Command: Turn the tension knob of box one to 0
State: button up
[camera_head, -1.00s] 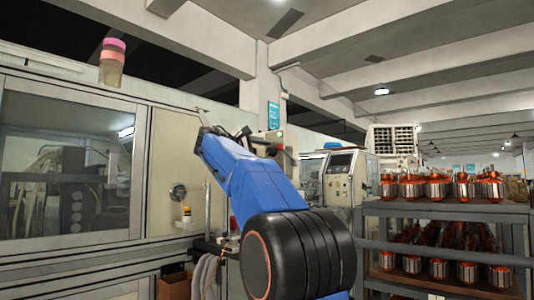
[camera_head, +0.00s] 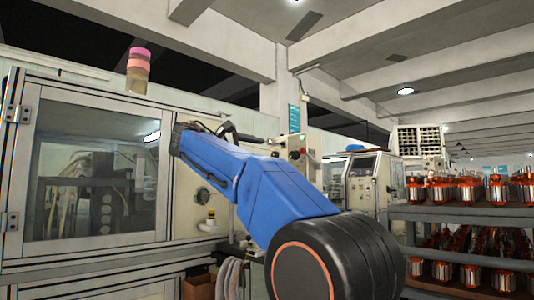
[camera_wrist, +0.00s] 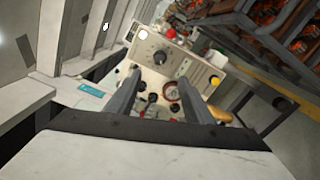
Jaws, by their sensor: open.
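In the wrist view a cream box (camera_wrist: 190,62) shows beyond my gripper (camera_wrist: 158,77), tilted in the picture. I cannot read any number or setting, nor tell whether this is box one. My gripper is open, its two grey fingers apart with nothing between them. The knob appears beyond the fingertips, apart from them. In the head view the gripper is not clearly visible.
A yellow knob (camera_wrist: 214,80) and a red-rimmed dial (camera_wrist: 171,91) are on or near the box. In the head view a glass-fronted machine (camera_head: 22,160) stands left. A rack (camera_head: 470,212) of copper-wound armatures stands right. A beige panel (camera_head: 302,150) shows behind my arm.

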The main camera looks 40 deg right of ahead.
jog(key=shift+s+a, duration=0.1)
jog(key=shift+a, duration=0.65)
jog(key=shift+f, duration=0.1)
jog(key=s+a+f+n+t+y, duration=0.1)
jog(key=s+f+y, duration=0.1)
jog(key=f, duration=0.5)
jog(key=s+a+f+t+y, duration=0.1)
jog(key=s+f+t+y, duration=0.15)
jog(key=f, duration=0.55)
jog(key=s+a+f+m+y, duration=0.2)
jog(key=s+a+f+y, duration=0.2)
jog(key=f, duration=1.1)
jog(key=s+a+f+m+y, duration=0.1)
jog(key=s+a+f+y, duration=0.4)
jog(key=s+a+f, duration=0.5)
jog(key=s+a+f+m+y, duration=0.2)
jog(key=s+a+f, duration=0.6)
jog(key=f, duration=1.4)
jog(key=shift+s+m+y, duration=0.3)
jog(key=shift+s+y, duration=0.6)
jog(key=shift+y, duration=0.35)
jog(key=shift+d+r, duration=0.1)
